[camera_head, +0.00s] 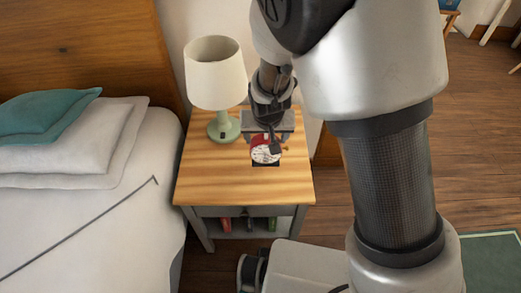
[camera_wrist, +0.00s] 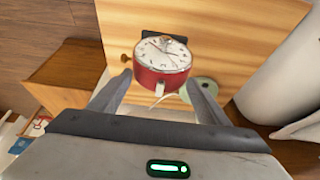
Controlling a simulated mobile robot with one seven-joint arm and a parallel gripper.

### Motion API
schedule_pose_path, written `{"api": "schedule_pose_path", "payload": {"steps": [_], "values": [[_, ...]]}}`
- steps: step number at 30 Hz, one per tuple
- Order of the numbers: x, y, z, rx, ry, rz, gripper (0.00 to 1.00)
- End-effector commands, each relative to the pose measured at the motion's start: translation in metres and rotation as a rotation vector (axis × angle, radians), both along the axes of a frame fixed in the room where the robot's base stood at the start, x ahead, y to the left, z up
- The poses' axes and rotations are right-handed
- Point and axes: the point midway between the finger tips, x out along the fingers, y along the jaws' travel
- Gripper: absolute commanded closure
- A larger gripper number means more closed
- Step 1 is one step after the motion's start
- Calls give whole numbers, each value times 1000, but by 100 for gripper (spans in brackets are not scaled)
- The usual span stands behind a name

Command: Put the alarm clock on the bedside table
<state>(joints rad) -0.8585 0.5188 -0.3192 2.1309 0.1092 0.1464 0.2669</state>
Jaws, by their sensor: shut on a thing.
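The alarm clock (camera_head: 262,154) is red with a white face. It is at the right side of the wooden top of the bedside table (camera_head: 235,182), in front of my gripper (camera_head: 268,139). In the wrist view the clock (camera_wrist: 160,77) sits between the tips of my gripper (camera_wrist: 163,84), which is shut on it. Its face shows at the top of its red body. I cannot tell whether its base touches the tabletop (camera_wrist: 240,45). My gripper partly hides the clock in the head view.
A lamp (camera_head: 215,75) with a pale shade and green base stands at the table's back left. A bed (camera_head: 90,215) with pillows is to the left. A dark patch (camera_wrist: 165,34) lies by the clock. The tabletop's front left is clear. Books stand on the shelf below.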

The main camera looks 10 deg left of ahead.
Motion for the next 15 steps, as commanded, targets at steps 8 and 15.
{"api": "schedule_pose_path", "payload": {"steps": [8, 15], "values": [[1, 0, -25, 2, -2, -1, 91], [1, 0, -55, 1, -2, -1, 91]]}}
